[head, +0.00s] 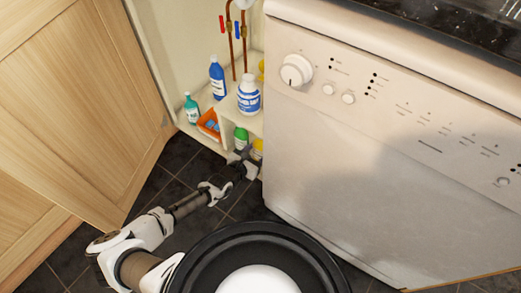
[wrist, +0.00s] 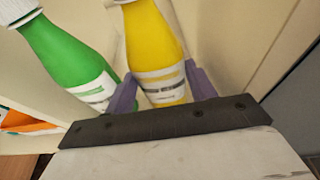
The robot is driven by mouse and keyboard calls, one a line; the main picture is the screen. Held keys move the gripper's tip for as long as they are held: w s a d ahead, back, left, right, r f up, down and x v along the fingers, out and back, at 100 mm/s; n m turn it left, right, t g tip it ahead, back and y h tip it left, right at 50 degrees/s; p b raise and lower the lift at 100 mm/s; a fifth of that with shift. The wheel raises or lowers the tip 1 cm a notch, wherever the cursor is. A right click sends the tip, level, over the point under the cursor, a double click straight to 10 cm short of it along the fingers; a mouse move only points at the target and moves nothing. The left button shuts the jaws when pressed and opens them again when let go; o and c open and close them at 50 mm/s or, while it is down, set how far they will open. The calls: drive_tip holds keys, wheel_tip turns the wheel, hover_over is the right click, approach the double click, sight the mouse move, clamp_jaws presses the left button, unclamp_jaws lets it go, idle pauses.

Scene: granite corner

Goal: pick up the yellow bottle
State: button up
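The yellow bottle (wrist: 155,45) has a white label band and stands in the low part of the open cupboard. In the head view only a small part of the yellow bottle (head: 258,146) shows above my gripper (head: 243,163). In the wrist view the fingers of my gripper (wrist: 161,88) lie one on each side of the bottle at its label, with no clear gap. The gripper looks shut on it. The bottle's lower end is hidden behind the gripper's dark bar.
A green bottle (wrist: 65,50) stands close on the left of the yellow one. A wooden door (head: 85,95) is open left; a white appliance (head: 385,150) stands right.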

drive_tip(key=c, duration=0.7)
drive_tip(key=shift+c, duration=0.7)
drive_tip(key=shift+r, duration=0.15)
